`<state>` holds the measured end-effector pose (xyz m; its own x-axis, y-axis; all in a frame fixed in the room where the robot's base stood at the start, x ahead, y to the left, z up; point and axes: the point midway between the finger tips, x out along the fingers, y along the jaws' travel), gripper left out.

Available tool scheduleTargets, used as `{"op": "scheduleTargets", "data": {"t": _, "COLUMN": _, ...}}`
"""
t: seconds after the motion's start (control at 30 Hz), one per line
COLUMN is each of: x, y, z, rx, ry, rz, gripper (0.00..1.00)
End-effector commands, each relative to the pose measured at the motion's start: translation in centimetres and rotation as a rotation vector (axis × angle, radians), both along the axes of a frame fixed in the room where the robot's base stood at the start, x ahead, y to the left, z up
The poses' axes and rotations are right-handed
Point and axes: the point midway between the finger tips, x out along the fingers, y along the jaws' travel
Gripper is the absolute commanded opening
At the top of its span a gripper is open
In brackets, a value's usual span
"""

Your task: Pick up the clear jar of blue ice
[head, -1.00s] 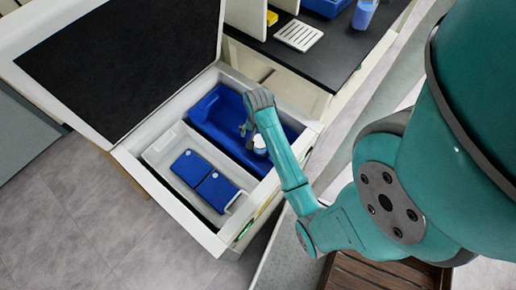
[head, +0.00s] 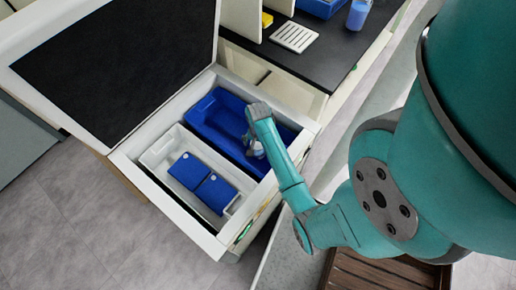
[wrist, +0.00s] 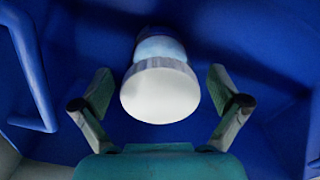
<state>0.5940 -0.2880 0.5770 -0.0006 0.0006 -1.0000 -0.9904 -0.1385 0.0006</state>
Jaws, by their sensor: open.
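The jar (wrist: 160,90) shows in the wrist view with a round white lid facing the camera and a pale blue body beyond it. It is in the blue bin (head: 215,112) inside the open freezer chest. My gripper (wrist: 160,88) is open, with one finger on each side of the lid and a visible gap on both sides. In the head view my gripper (head: 254,146) reaches down into the blue bin and mostly hides the jar.
The chest's raised lid (head: 115,60) is at the left. The black counter (head: 325,60) behind holds a white rack (head: 293,37) and a blue-filled container (head: 358,14).

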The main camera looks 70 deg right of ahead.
Motion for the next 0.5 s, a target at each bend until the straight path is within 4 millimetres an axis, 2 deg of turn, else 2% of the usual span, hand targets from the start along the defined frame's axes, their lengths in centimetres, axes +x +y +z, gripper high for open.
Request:
{"op": "scheduleTargets", "data": {"t": 0.13, "x": 0.0, "y": 0.03, "z": -1.23, "rx": 0.001, "ry": 0.0, "rz": 0.0, "gripper": 0.98}}
{"op": "scheduleTargets", "data": {"t": 0.37, "x": 0.02, "y": 0.01, "z": -1.37, "rx": -0.001, "ry": -0.001, "rz": 0.0, "gripper": 0.98}}
{"op": "scheduleTargets", "data": {"t": 0.4, "x": 0.02, "y": 0.01, "z": -1.36, "rx": -0.001, "ry": -0.001, "rz": 0.0, "gripper": 0.93}}
{"op": "scheduleTargets", "data": {"t": 0.5, "x": 0.02, "y": 0.01, "z": -1.36, "rx": -0.001, "ry": 0.0, "rz": 0.0, "gripper": 0.68}}
